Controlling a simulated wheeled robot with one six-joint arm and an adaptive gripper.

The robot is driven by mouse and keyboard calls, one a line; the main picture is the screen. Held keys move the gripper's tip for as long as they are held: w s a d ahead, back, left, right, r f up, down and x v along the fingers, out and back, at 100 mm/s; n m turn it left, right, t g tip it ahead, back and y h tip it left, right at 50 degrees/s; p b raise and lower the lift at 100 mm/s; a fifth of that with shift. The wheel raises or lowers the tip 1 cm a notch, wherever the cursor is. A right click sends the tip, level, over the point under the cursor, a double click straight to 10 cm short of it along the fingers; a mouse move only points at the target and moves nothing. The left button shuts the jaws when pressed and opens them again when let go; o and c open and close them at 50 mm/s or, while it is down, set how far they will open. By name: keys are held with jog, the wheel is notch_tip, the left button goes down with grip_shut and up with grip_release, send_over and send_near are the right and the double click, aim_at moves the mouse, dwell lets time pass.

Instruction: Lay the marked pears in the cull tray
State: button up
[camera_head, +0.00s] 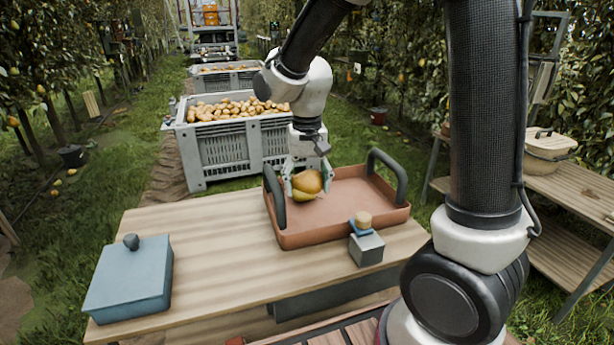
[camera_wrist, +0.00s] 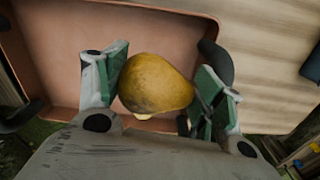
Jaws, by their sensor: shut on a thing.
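My gripper (camera_head: 306,178) is over the left part of a reddish-brown tray (camera_head: 345,213) with two dark handles. It is shut on a brownish-yellow pear (camera_head: 309,180); in the wrist view the pear (camera_wrist: 155,84) sits between the green-padded fingers (camera_wrist: 160,92). A yellower patch (camera_head: 303,195) shows just under the held pear, and a small pale bit shows below it in the wrist view. I cannot tell if this is a second pear. The rest of the tray floor (camera_wrist: 65,50) looks bare. No mark on the pear can be made out.
The tray stands on a wooden table (camera_head: 200,240). A blue lidded box (camera_head: 130,280) is at the table's left, and a grey block with a round-topped knob (camera_head: 366,248) is in front of the tray. Grey bins of pears (camera_head: 232,150) stand behind; a side bench (camera_head: 570,185) is at right.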

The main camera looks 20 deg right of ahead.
jog(key=shift+f, duration=2.7)
jog(key=shift+f, duration=0.1)
jog(key=o, duration=1.2)
